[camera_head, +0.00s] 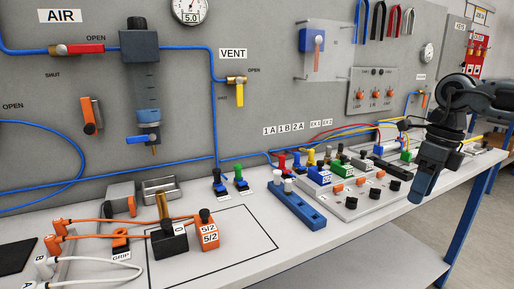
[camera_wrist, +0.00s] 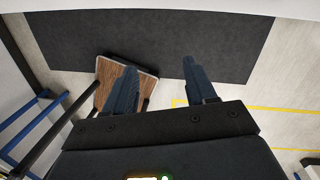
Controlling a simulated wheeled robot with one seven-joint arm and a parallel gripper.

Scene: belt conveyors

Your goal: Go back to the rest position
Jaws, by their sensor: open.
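My gripper (camera_head: 424,188) hangs at the right of the head view, fingers pointing down, by the front edge of the white bench (camera_head: 345,228). In the wrist view my gripper (camera_wrist: 158,75) has its two dark fingers spread apart, with nothing between them. Below the fingers lie a dark floor mat (camera_wrist: 225,45) and a small wood-topped stool or table (camera_wrist: 104,78), partly hidden by the left finger.
A grey panel (camera_head: 290,80) with blue tubing, valves and gauges stands behind the bench. On the bench are an orange 5/2 block (camera_head: 208,235), a blue block (camera_head: 297,207) and a control box (camera_head: 352,203). Open floor lies right of the bench.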

